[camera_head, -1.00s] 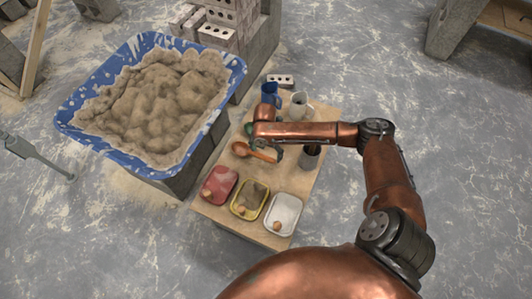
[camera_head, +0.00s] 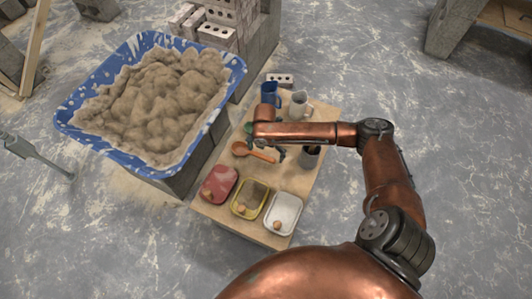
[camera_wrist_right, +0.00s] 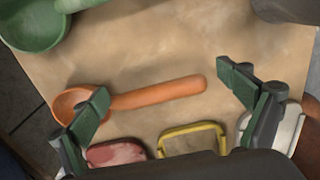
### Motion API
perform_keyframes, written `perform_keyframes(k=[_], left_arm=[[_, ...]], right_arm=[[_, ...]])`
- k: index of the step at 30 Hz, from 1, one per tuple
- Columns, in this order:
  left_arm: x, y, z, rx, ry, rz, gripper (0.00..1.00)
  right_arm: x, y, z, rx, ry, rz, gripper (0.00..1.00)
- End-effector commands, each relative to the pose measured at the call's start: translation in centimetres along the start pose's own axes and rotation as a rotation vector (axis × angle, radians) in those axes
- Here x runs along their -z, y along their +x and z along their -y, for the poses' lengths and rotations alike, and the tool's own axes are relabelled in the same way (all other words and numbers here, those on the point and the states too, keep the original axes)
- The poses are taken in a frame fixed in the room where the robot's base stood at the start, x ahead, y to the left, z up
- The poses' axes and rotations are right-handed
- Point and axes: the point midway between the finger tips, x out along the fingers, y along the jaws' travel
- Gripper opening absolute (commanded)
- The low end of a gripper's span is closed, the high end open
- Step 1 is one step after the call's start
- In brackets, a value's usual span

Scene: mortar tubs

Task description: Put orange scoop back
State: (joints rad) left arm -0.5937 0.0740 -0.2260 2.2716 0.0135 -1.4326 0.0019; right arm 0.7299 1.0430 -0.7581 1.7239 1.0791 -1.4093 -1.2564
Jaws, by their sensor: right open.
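The orange scoop (camera_head: 257,154) lies on the small wooden table (camera_head: 236,222), its bowl to the left and its handle to the right. In the right wrist view the scoop's handle (camera_wrist_right: 160,92) runs between the fingers of my open right gripper (camera_wrist_right: 166,84). The left finger covers part of the bowl. No grip on the scoop shows. In the head view my right gripper (camera_head: 280,152) is over the table by the handle end, partly hidden by its arm. A green scoop (camera_wrist_right: 38,28) lies at the upper left of the right wrist view. My left gripper is not in view.
Red (camera_head: 219,184), yellow-rimmed (camera_head: 236,211) and white (camera_head: 296,213) trays stand along the table's near side. A blue mug (camera_head: 269,92), a pale mug (camera_head: 299,103) and a dark cup (camera_head: 310,157) stand farther back. A blue mortar tub (camera_head: 110,73) is at left.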

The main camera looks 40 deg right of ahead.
Motion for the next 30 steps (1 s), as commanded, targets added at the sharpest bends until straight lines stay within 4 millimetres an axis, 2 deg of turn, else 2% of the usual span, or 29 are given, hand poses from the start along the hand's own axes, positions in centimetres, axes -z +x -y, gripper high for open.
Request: perform_keyframes(k=[11,14,24,30], left_arm=[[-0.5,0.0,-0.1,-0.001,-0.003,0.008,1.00],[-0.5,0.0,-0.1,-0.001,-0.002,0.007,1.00],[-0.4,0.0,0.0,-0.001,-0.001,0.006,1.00],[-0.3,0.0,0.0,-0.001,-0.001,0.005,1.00]], right_arm=[[0.0,-0.4,0.0,0.001,0.000,0.000,0.97],[-0.1,-1.7,0.0,-0.001,-0.001,0.001,0.97],[-0.1,-8.6,-0.1,-0.002,-0.001,0.002,0.97],[-0.1,-11.2,0.0,0.000,0.000,0.000,0.97]])
